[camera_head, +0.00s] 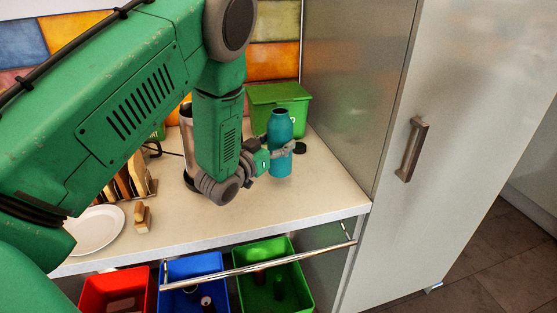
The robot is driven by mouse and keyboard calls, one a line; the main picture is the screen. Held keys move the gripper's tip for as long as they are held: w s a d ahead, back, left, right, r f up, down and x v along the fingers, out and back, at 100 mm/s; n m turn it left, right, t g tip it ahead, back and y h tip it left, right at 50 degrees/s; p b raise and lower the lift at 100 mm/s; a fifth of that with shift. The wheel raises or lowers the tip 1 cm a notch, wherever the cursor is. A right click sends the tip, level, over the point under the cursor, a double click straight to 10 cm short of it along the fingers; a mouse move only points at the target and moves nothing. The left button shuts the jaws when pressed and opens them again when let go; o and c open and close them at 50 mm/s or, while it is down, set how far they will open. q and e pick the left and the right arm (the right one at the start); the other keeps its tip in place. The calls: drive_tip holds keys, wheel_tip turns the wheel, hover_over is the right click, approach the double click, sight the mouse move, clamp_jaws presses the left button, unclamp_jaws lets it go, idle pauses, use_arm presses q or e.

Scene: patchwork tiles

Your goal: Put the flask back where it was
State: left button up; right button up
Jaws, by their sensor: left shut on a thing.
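The teal flask (279,130) stands upright at the right part of the light counter, in front of a green lidded box. My right gripper is not in view.
A green box (278,97) stands behind the flask. A metal cylinder (187,130), a toast rack (130,180) and a white plate (95,229) are to the left. Red (90,293), blue (171,270) and green (290,256) bins sit below. A tall cabinet (455,110) bounds the right.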

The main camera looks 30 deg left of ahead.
sight(272, 161)
use_arm(q)
wheel_tip(272, 161, down, 4)
drive_tip(key=shift+s, duration=0.1)
drive_tip(key=shift+f, duration=0.25)
drive_tip(key=shift+f, duration=0.1)
drive_tip(key=o, duration=1.7)
drive_tip(key=s+b, duration=0.1)
drive_tip(key=s, duration=1.1)
drive_tip(key=shift+a, duration=0.3)
